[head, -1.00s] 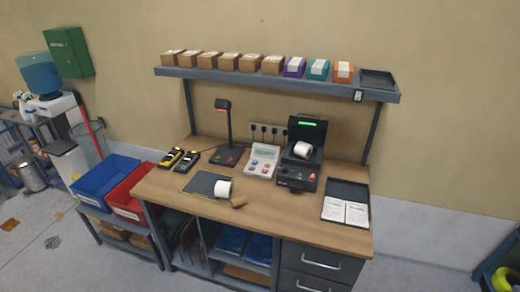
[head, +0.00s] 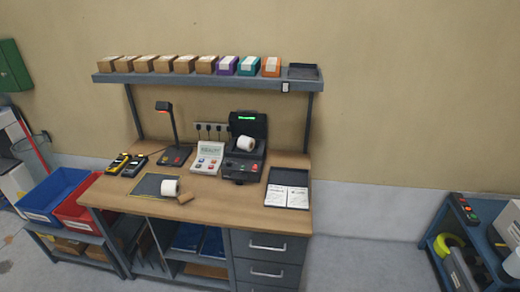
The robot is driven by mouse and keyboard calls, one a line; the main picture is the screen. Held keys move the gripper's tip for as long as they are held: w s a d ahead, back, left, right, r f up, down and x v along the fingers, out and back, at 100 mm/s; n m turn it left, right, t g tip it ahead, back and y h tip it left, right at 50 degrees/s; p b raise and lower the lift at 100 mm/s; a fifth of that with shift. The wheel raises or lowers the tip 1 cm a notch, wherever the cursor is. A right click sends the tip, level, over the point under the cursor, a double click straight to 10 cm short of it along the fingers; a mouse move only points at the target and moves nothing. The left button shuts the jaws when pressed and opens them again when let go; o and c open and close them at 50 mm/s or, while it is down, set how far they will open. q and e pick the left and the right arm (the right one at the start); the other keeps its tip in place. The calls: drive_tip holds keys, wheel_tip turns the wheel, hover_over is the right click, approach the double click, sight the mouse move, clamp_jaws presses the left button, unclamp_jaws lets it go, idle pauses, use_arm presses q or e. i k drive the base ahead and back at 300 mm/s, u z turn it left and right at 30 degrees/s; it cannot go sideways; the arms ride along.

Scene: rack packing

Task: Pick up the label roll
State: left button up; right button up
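A white label roll (head: 170,188) lies on its side on a dark mat with a yellow edge (head: 147,186) on the wooden workbench (head: 230,203). A small brown cardboard core (head: 185,199) lies just to its right. A second white roll (head: 246,143) sits in the open black label printer (head: 241,166), which has a green lit display. Neither of my grippers shows in the head view.
A shelf (head: 205,80) with several boxes runs above the bench. A blue bin (head: 55,192) and a red bin (head: 85,211) stand at left. A scanner stand (head: 173,153), a keypad device (head: 208,157) and a black tray (head: 287,193) occupy the bench. A blue cart (head: 470,245) stands at right.

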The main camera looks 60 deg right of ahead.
sight(246, 144)
drive_tip(key=k, duration=0.25)
drive_tip(key=z, duration=0.95)
